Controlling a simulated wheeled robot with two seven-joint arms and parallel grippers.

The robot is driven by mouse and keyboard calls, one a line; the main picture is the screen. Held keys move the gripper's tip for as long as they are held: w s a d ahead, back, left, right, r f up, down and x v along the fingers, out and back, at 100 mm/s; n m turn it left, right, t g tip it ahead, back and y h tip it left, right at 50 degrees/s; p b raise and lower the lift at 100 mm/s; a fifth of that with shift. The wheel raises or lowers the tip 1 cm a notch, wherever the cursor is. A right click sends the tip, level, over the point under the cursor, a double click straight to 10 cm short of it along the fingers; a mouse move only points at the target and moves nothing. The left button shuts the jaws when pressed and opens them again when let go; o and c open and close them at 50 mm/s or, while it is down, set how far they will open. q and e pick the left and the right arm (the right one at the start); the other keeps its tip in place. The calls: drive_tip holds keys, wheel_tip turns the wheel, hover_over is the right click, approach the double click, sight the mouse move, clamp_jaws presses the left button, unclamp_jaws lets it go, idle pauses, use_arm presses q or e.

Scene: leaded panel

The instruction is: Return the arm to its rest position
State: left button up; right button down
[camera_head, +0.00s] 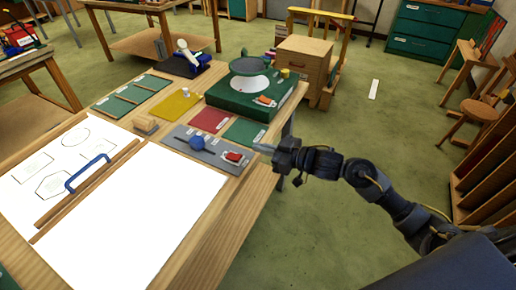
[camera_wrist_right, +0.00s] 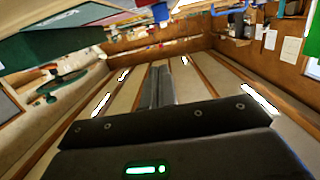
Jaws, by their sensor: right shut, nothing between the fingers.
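My right arm comes in from the lower right in the head view. Its gripper (camera_head: 268,149) is at the right edge of the workbench (camera_head: 276,172), close to a grey mat, with its fingers pointing left. I cannot tell how high above the bench edge it is. In the right wrist view the two fingers (camera_wrist_right: 161,86) lie together with nothing between them. My left gripper is in neither view.
On the bench are a grey mat (camera_head: 190,150) with a blue-knobbed tool and a red item, white sheets (camera_head: 150,205), a blue handle (camera_head: 86,174), coloured glass sheets and a green machine (camera_head: 250,95). A wooden box (camera_head: 303,62) stands behind. Green floor (camera_head: 345,135) is free right of the bench.

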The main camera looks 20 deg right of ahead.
idle(0.4)
drive_tip(key=w+d+f+m+t+h, duration=0.1)
drive_tip(key=w+d+f+h, duration=0.2)
drive_tip(key=d+f, duration=0.45)
drive_tip(key=w+d+f+m+h, duration=0.1)
drive_tip(key=w+d+f+h, duration=0.25)
drive_tip(key=f, duration=0.65)
drive_tip(key=s+d+f+m+g+h, duration=0.1)
drive_tip(key=s+d+f+h, duration=0.2)
drive_tip(key=f, duration=0.6)
drive_tip(key=s+d+f+m+g, duration=0.1)
drive_tip(key=s+d+f+g, duration=0.15)
drive_tip(key=s+f, duration=0.5)
drive_tip(key=s+f+m+g+h, duration=0.15)
drive_tip(key=s+f+g, duration=0.25)
drive_tip(key=s+f, duration=1.5)
drive_tip(key=s+a+f+g, duration=0.1)
drive_tip(key=s+a+f, duration=0.1)
drive_tip(key=s, duration=0.6)
drive_tip(key=s+a+f+g, duration=0.1)
drive_tip(key=s+a+f, duration=0.1)
drive_tip(key=s, duration=0.7)
drive_tip(key=s+a+f+g, duration=0.2)
drive_tip(key=s+a, duration=0.1)
drive_tip(key=s, duration=0.6)
drive_tip(key=shift+a+f+m, duration=0.2)
drive_tip(key=shift+a+m, duration=0.2)
drive_tip(key=shift+m, duration=0.05)
